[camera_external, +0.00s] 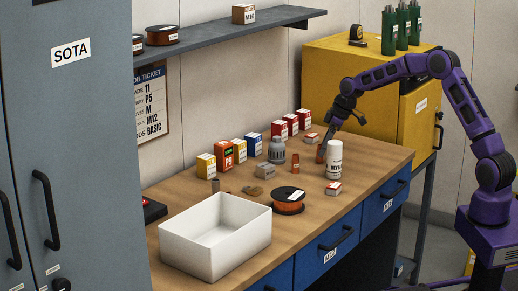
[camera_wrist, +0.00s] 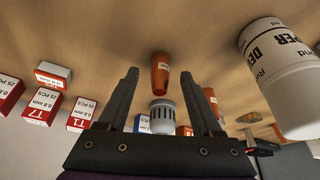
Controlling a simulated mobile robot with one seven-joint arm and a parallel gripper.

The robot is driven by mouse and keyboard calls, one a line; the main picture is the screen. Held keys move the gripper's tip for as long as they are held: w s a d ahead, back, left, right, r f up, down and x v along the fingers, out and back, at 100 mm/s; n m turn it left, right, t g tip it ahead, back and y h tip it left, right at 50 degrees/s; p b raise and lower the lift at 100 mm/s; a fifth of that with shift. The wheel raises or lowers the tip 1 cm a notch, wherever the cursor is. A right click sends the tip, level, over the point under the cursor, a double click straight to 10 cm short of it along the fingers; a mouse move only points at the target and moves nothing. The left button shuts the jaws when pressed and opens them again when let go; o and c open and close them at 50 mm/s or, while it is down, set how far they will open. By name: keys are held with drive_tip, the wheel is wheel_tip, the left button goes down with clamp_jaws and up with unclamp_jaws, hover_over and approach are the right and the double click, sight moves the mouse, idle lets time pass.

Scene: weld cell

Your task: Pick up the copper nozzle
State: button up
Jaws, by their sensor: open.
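The copper nozzle (camera_external: 295,162) is a small tapered orange-brown piece standing on the wooden workbench. In the wrist view the copper nozzle (camera_wrist: 160,76) lies ahead, in line with the gap between the fingers, and bears a small label. My gripper (camera_external: 322,154) is low over the right part of the bench, to the right of the nozzle and apart from it. In the wrist view my gripper (camera_wrist: 160,73) has its fingers spread, with nothing held between them.
A white labelled bottle (camera_external: 334,160) stands close on the near side; a grey slotted canister (camera_external: 277,151) stands beyond the nozzle. Red boxes (camera_external: 292,124) line the wall.

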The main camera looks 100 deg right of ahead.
drive_tip(key=shift+x, duration=1)
drive_tip(key=shift+r, duration=0.1)
drive_tip(key=shift+c, duration=0.2)
clamp_jaws()
